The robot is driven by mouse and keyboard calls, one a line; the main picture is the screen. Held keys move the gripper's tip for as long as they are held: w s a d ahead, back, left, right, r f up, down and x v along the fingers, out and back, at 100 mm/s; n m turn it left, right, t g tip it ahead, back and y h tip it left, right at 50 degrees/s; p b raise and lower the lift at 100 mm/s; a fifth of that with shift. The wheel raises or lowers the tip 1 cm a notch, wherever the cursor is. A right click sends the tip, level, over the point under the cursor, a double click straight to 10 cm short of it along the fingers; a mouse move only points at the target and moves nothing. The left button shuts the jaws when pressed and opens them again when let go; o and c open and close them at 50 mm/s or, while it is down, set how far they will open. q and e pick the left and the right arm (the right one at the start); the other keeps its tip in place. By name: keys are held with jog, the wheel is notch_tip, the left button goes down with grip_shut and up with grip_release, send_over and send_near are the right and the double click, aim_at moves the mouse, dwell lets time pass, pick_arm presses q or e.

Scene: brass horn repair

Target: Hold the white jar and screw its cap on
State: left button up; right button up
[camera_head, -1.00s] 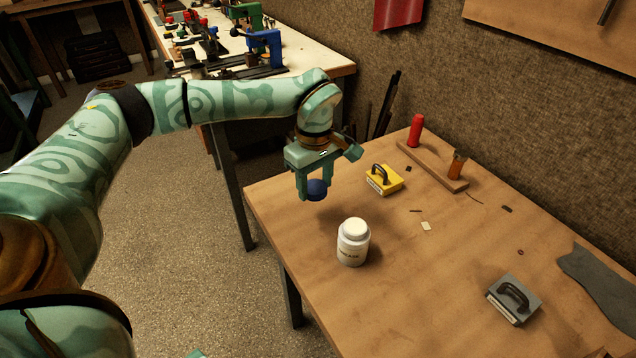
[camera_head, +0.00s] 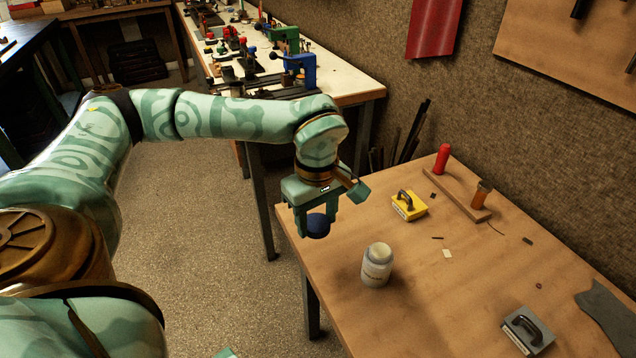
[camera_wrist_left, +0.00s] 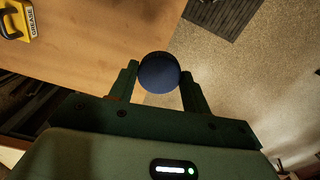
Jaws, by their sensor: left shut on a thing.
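The white jar (camera_head: 376,268) stands upright on the wooden table, near its left edge, with a dark label on its front. Its top looks pale, and no blue cap is on it. My left gripper (camera_head: 318,229) is shut on a round dark blue cap (camera_head: 318,228), up and left of the jar in the head view. The cap also shows between the two fingers in the left wrist view (camera_wrist_left: 160,73). The cap is apart from the jar.
On the wooden table (camera_head: 430,315) are a yellow block with a handle (camera_head: 409,205), a grey block with a handle (camera_head: 527,331), a wooden strip (camera_head: 455,195) with a red bottle (camera_head: 442,159), and a grey cloth (camera_head: 608,312). The table around the jar is mostly clear.

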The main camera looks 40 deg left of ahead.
pick_arm(q)
jog(key=shift+d, duration=0.1)
jog(key=s+d+r+m, duration=0.1)
jog(key=s+d+m, duration=0.4)
jog(key=d+m, duration=0.5)
jog(key=m, duration=0.5)
jog(key=shift+d, duration=0.2)
jog(key=shift+r, duration=0.1)
